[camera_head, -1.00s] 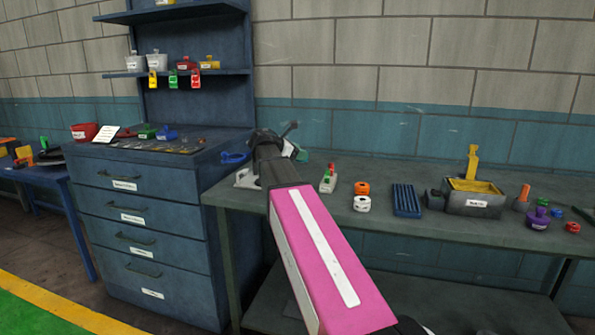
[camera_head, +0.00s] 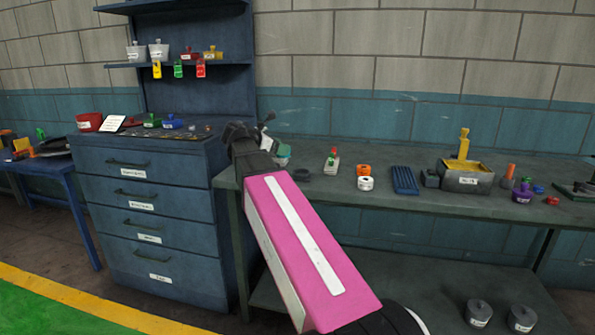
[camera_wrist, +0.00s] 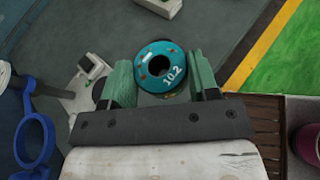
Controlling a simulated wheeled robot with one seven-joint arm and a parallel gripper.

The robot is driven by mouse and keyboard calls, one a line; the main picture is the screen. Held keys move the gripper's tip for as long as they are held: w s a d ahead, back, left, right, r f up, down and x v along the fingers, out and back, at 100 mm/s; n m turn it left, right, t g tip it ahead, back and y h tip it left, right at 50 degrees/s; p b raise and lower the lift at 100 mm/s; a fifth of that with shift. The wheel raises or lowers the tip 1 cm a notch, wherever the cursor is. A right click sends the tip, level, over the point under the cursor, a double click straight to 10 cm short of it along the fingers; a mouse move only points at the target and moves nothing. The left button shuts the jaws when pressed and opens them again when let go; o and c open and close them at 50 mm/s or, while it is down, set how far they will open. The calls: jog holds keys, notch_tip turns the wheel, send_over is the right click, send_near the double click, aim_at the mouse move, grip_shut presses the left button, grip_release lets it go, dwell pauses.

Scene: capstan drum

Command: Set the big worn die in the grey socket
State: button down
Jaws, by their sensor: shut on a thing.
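A teal round die (camera_wrist: 150,83) with a dark centre hole, the number 102 and brownish worn marks is in the wrist view. It sits between the two green fingers of my gripper (camera_wrist: 162,78), which is shut on it. In the head view my gripper (camera_head: 262,137) is above the left end of the grey bench. A bit of teal (camera_head: 283,152) shows beside it, partly hidden by my arm. A dark grey ring-like piece (camera_head: 301,174) lies on the bench just to the right. I cannot tell whether it is the grey socket.
The blue drawer cabinet (camera_head: 155,222) stands left of the bench. On the bench are orange and white rings (camera_head: 365,183), a blue ribbed block (camera_head: 405,181) and a grey bin (camera_head: 466,181). A blue ringed thing (camera_wrist: 35,138) is at left in the wrist view.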

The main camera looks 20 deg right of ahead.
jog(key=x, duration=0.3)
jog(key=w+f+x, duration=0.1)
jog(key=x, duration=0.3)
jog(key=a+x, duration=0.1)
jog(key=x, duration=0.2)
jog(key=shift+w+d+f, duration=0.15)
jog(key=shift+w+f, duration=0.1)
jog(key=shift+f, duration=2)
jog(key=shift+f, duration=0.4)
